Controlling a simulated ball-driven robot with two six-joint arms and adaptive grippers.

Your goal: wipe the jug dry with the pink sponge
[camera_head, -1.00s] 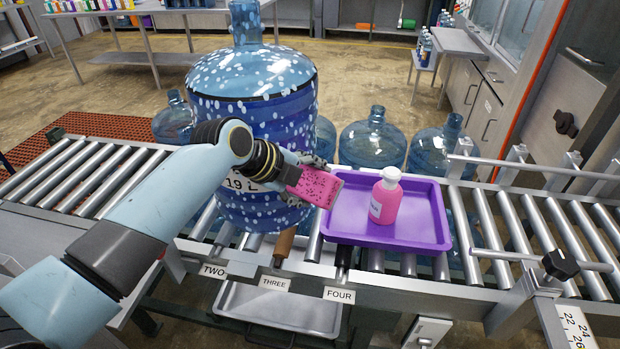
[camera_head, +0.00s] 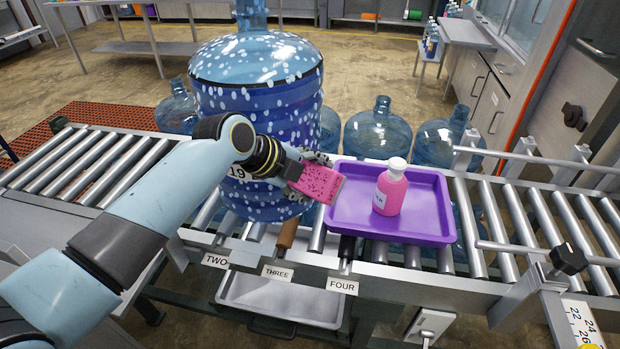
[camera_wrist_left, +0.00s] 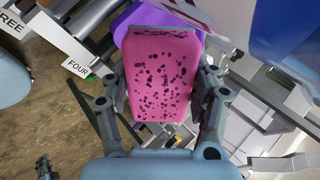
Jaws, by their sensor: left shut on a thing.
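The large blue jug (camera_head: 275,110) stands upright on the roller conveyor, with many white drops over its shoulder and sides. My left gripper (camera_head: 305,176) is shut on the pink sponge (camera_head: 322,183), in front of the jug's lower right side. The head view does not show clearly whether the sponge touches the jug. In the left wrist view the sponge (camera_wrist_left: 160,75) has dark speckles and sits between the two fingers. A blue surface, likely the jug (camera_wrist_left: 285,30), shows at the upper right there. My right gripper is not in view.
A purple tray (camera_head: 432,205) with a pink bottle (camera_head: 390,188) lies on the conveyor just right of the sponge. Bare rollers (camera_head: 80,165) extend left. Other blue jugs (camera_head: 377,135) stand behind the conveyor. A metal tray (camera_head: 280,300) sits below, under the numbered labels.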

